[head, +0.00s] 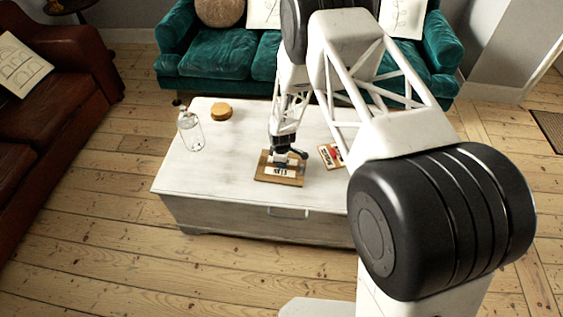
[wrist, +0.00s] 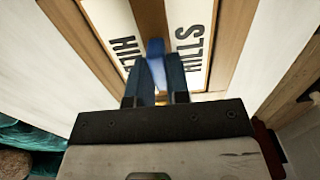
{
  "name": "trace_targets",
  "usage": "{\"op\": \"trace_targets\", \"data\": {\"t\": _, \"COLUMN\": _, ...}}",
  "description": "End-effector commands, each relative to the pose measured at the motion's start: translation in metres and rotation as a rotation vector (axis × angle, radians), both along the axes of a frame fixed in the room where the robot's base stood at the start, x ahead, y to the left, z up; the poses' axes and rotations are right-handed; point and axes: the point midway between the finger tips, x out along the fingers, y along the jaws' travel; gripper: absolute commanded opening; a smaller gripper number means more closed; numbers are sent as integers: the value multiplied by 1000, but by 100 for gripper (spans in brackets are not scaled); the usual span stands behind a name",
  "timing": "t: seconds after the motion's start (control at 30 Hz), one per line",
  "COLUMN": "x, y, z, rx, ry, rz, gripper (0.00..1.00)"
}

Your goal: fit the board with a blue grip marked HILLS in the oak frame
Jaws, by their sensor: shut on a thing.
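The HILLS board (head: 281,172) is at the front middle of the white table, a wooden piece with a white label.
A wooden-edged panel with red and dark print (head: 331,156) lies just right of the board. A clear bottle (head: 190,132) and a round yellow-brown object (head: 221,112) stand at the left of the table (head: 225,170). A teal sofa (head: 215,55) is behind.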

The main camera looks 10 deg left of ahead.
Motion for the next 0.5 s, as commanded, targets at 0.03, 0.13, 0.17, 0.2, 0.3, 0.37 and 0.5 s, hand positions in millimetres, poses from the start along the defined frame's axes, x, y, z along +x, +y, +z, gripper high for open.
{"op": "trace_targets", "data": {"t": 0.03, "x": 0, "y": 0, "z": 0, "rx": 0, "ry": 0, "rz": 0, "gripper": 0}}
{"op": "trace_targets", "data": {"t": 0.13, "x": 0, "y": 0, "z": 0, "rx": 0, "ry": 0, "rz": 0, "gripper": 21}}
{"op": "trace_targets", "data": {"t": 0.17, "x": 0, "y": 0, "z": 0, "rx": 0, "ry": 0, "rz": 0, "gripper": 26}}
{"op": "trace_targets", "data": {"t": 0.2, "x": 0, "y": 0, "z": 0, "rx": 0, "ry": 0, "rz": 0, "gripper": 32}}
{"op": "trace_targets", "data": {"t": 0.3, "x": 0, "y": 0, "z": 0, "rx": 0, "ry": 0, "rz": 0, "gripper": 46}}
{"op": "trace_targets", "data": {"t": 0.37, "x": 0, "y": 0, "z": 0, "rx": 0, "ry": 0, "rz": 0, "gripper": 46}}
{"op": "trace_targets", "data": {"t": 0.5, "x": 0, "y": 0, "z": 0, "rx": 0, "ry": 0, "rz": 0, "gripper": 46}}
